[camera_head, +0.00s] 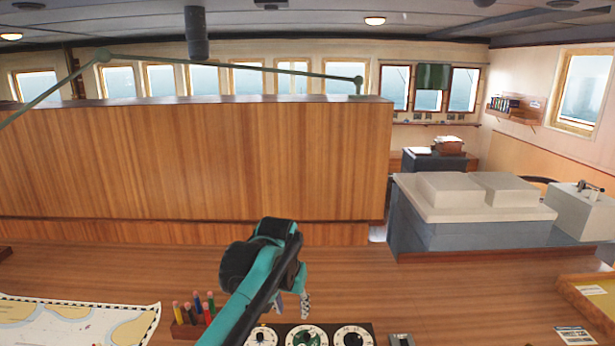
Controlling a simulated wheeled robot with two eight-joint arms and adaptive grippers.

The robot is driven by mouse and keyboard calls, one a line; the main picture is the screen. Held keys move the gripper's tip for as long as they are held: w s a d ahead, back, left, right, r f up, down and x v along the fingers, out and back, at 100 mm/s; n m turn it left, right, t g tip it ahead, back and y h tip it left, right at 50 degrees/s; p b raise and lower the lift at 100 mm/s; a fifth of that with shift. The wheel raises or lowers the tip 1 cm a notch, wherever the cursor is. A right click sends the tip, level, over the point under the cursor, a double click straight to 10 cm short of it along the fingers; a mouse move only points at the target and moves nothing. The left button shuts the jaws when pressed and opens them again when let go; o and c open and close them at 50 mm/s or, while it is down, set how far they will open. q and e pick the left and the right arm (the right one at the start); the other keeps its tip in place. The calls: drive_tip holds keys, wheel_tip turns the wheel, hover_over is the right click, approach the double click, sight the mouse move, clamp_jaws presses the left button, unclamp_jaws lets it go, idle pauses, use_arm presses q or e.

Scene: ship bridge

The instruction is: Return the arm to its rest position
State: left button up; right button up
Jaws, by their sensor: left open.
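My left arm, teal and black, rises from the bottom edge in the middle of the view and bends at a black joint. My left gripper (292,304) hangs from it, open, its fingertips pointing down above the wooden desk (440,290). It is partly hidden behind the arm link. I see nothing between its fingers. My right gripper is not in view.
A panel with round dials (322,337) lies just below the gripper. A pen holder (188,328) with coloured pens and a chart (75,318) are on the left. A wooden-edged tray (588,295) is at right. A tall wooden partition (200,160) stands behind the desk.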

use_arm(q)
drive_tip(key=s+a+f+n+t+b, duration=0.1)
drive_tip(key=s+a+f+t+b, duration=0.1)
drive_tip(key=s+a+f, duration=0.5)
drive_tip(key=s+a+f+n+t+b, duration=0.1)
drive_tip(key=s+a+f, duration=0.6)
drive_tip(key=s, duration=0.9)
drive_tip(key=shift+f+n+t+y+b, duration=0.4)
drive_tip(key=shift+f+t+b, duration=0.1)
drive_tip(key=shift+b, duration=0.2)
